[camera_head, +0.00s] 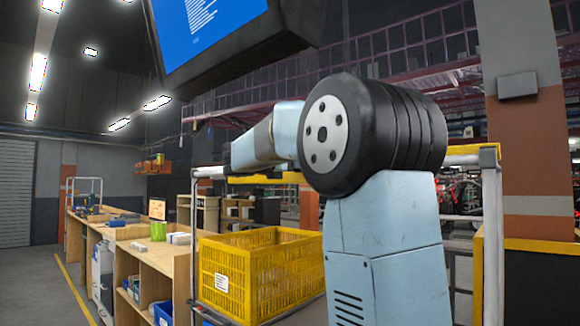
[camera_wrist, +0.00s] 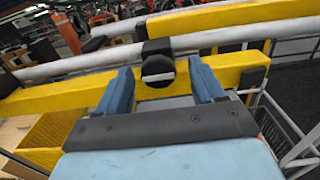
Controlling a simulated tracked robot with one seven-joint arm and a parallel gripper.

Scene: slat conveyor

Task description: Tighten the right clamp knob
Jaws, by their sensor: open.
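A round black clamp knob (camera_wrist: 158,69) with a pale bar across its face shows in the wrist view. It sits below a black clamp block (camera_wrist: 156,46) on a grey rail (camera_wrist: 225,36). My gripper (camera_wrist: 161,66) is open, with one blue finger on each side of the knob. Gaps show between both fingers and the knob, and nothing is held. In the head view my arm hides the gripper and this knob. Another black clamp block (camera_head: 489,156) shows at the right end of the yellow rail there.
Yellow beams (camera_wrist: 218,18) run behind and below the grey rail. A yellow crate (camera_head: 230,285) stands left of my arm. A wooden workbench (camera_head: 130,247) with small items extends to the left. A screen (camera_head: 215,35) hangs overhead. The floor at far left is clear.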

